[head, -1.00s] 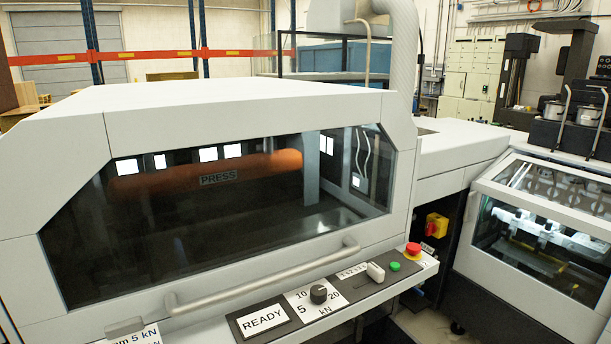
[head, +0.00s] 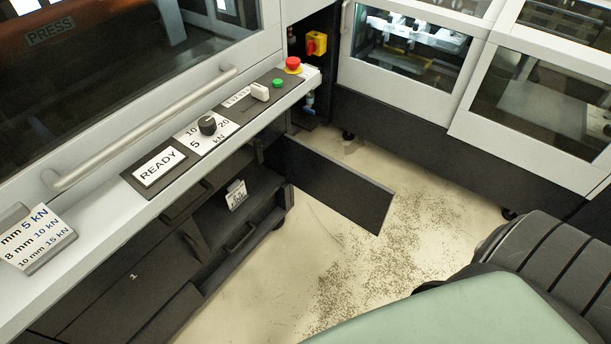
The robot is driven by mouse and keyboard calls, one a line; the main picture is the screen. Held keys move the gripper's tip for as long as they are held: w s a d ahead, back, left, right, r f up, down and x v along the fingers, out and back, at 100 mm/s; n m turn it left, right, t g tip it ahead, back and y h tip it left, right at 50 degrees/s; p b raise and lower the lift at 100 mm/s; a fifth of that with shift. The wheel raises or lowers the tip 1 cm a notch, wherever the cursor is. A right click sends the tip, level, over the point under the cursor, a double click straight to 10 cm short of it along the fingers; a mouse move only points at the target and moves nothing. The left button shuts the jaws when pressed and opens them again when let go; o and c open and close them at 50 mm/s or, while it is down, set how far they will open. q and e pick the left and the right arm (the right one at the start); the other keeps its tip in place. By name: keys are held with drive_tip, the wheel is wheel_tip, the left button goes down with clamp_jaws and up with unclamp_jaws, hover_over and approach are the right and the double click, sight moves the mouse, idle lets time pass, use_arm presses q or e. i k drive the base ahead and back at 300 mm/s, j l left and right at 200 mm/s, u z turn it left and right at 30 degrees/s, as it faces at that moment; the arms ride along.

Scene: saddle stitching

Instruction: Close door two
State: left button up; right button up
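A dark door panel (head: 335,185) stands open under the press, swung out over the floor to the right of a dark compartment. No number shows on its visible face, so I cannot read that it is door two. To the left, a closed dark front (head: 115,290) carries a "1". Neither of my grippers is in the head view.
The press ledge (head: 100,245) with its long handle (head: 145,130), knob and red button (head: 293,64) overhangs the compartment. Speckled floor (head: 370,265) is clear beyond the door. A pale green surface (head: 470,315) and a black ribbed shape (head: 540,265) fill the lower right.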

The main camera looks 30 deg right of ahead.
sight(362, 200)
drive_tip(key=l+u, duration=0.4)
drive_tip(key=l, duration=0.2)
drive_tip(key=k+l+u, duration=0.1)
drive_tip(key=l+u, duration=0.35)
drive_tip(key=k+l, duration=0.1)
drive_tip(key=l, duration=0.35)
drive_tip(key=k+l+u, duration=0.1)
drive_tip(key=l, duration=0.3)
drive_tip(key=k+l, duration=0.15)
drive_tip(key=l, duration=0.3)
drive_tip(key=k+l+u, duration=0.1)
drive_tip(key=l, duration=0.3)
drive_tip(key=k+l, duration=0.2)
drive_tip(key=l, duration=0.2)
drive_tip(key=k+l+u, duration=0.1)
drive_tip(key=l, duration=0.3)
drive_tip(key=k+l, duration=0.2)
drive_tip(key=l, duration=0.2)
drive_tip(key=l+u, duration=0.05)
